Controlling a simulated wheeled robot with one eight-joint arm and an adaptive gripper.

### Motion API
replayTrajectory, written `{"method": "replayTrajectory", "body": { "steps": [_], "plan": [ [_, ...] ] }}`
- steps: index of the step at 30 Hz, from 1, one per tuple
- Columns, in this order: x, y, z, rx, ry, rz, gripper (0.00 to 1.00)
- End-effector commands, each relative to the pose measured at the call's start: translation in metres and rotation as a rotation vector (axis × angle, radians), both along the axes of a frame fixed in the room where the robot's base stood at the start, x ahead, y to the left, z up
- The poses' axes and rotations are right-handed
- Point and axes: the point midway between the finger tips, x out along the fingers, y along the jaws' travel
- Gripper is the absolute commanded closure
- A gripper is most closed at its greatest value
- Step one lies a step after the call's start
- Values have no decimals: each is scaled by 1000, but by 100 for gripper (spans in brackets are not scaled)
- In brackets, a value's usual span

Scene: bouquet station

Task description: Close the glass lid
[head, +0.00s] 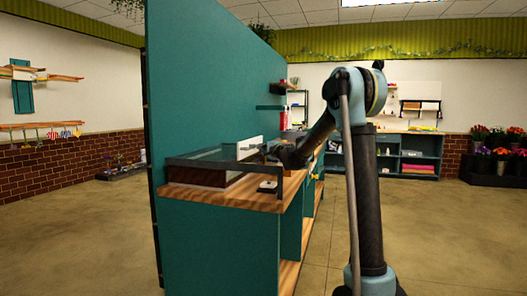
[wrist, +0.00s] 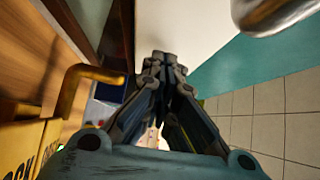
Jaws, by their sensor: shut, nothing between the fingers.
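A low display case (head: 198,177) with dark sides sits on the wooden counter top in the head view. Its glass lid (head: 205,160), a dark-framed pane, lies roughly flat over the case. I cannot tell whether a gap is left under it. My gripper (head: 270,154) is at the right end of the case, near the lid's edge; contact is unclear. In the wrist view my gripper (wrist: 168,62) has its fingers together and empty, in front of a pale panel (wrist: 190,30).
A tall teal partition (head: 210,90) stands behind the counter (head: 235,197). A small dark item (head: 267,186) lies at the counter's front. In the wrist view a yellow lettered block (wrist: 30,150) and hook (wrist: 85,75) are at left, and a shiny metal part (wrist: 275,12) at upper right.

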Motion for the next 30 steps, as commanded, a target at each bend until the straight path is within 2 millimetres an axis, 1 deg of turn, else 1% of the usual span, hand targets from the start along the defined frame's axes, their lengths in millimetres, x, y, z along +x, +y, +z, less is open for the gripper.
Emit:
{"method": "replayTrajectory", "body": {
  "steps": [6,12,18,22,30],
  "plan": [
    [-8,-34,-1,0,1,-3,100],
    [-39,-51,-1,0,1,-3,100],
    [-66,-69,-1,0,1,-4,100],
    [-79,-77,-1,0,1,-4,100],
    [-95,-85,-1,-17,-3,1,100]
  ]
}}
